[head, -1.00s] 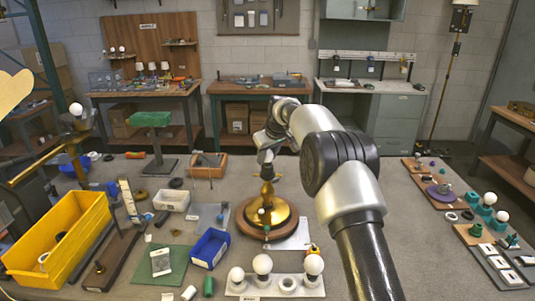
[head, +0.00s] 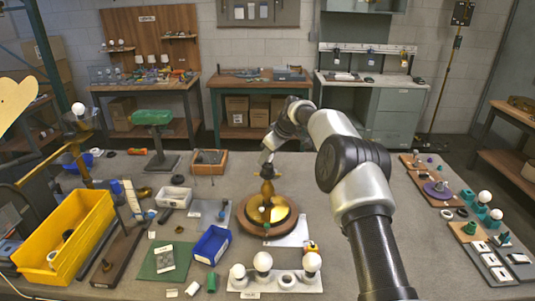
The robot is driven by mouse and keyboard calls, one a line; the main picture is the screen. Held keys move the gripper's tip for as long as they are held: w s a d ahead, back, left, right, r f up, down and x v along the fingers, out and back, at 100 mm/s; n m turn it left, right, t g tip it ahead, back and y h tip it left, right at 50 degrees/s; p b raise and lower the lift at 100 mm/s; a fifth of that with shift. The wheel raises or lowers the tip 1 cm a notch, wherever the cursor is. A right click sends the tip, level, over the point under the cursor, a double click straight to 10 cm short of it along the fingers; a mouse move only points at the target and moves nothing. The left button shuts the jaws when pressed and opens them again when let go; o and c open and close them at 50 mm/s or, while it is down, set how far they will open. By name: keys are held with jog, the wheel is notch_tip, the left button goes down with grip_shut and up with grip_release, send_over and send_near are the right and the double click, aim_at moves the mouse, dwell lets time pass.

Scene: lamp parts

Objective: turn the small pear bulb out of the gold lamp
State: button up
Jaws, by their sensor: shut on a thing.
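The gold lamp (head: 267,211) stands upright near the middle of the table, with a wide brass base and a narrow stem topped by a dark socket. My gripper (head: 266,161) points down at the top of this lamp. It is shut on the small pear bulb, which the fingers largely hide. At this size I cannot tell whether the bulb is still seated in the socket or just above it.
A strip with several white round bulbs (head: 263,263) stands in front of the lamp. A blue bin (head: 211,245) and a yellow bin (head: 76,238) are to the left. A board with bulbs and teal holders (head: 483,215) lies at right.

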jog(key=shift+n+p, duration=0.5)
jog(key=shift+p, duration=0.45)
jog(key=shift+o, duration=0.2)
jog(key=shift+f+n+g+y, duration=0.1)
jog(key=shift+n+g+y, duration=0.3)
jog(key=shift+n, duration=0.5)
jog(key=shift+c, duration=0.2)
jog(key=shift+g, duration=0.3)
jog(key=o, duration=0.8)
jog(key=shift+b, duration=0.65)
jog(key=shift+m+t+h+b, duration=0.5)
jog(key=shift+m+b, duration=0.8)
jog(key=shift+b, duration=2.2)
